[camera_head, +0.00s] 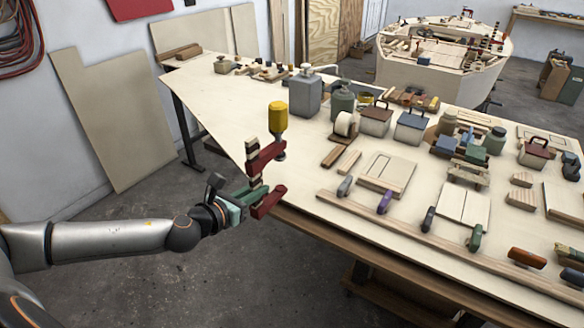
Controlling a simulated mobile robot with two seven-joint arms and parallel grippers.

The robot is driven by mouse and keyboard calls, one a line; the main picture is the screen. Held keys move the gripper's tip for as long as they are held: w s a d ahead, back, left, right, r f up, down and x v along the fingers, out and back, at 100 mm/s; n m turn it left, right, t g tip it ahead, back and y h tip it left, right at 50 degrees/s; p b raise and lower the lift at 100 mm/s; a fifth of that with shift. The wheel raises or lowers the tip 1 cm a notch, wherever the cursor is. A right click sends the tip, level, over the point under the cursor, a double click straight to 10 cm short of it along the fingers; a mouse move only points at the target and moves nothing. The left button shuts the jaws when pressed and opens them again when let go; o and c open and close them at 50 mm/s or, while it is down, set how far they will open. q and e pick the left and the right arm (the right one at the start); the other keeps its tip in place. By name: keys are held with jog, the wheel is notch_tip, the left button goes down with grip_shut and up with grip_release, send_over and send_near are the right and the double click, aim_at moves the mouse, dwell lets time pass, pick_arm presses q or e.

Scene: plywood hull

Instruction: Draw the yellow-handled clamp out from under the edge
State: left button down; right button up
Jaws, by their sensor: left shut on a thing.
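The clamp has a yellow handle (278,116) standing upright at its top, a dark red upper arm (265,158) and a dark red lower arm (269,202). It is at the near left corner of the plywood worktop (222,98). The lower arm shows in full in front of the worktop edge; the upper arm overlaps the corner in the picture. Whether the clamp still touches the worktop, I cannot tell. My left gripper (256,190), with green fingers, is shut on the clamp's bar from the left. My right gripper is out of view.
A grey canister (306,93), a green bottle (342,101) and a tape roll (345,124) stand behind the clamp. A long wooden strip (400,231) with several small clamps lies along the front edge. The floor (130,190) left of the table is open; boards lean on the wall.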

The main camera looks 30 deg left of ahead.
aim_at(249, 163)
pick_arm(q)
jog(key=shift+r, duration=4.25)
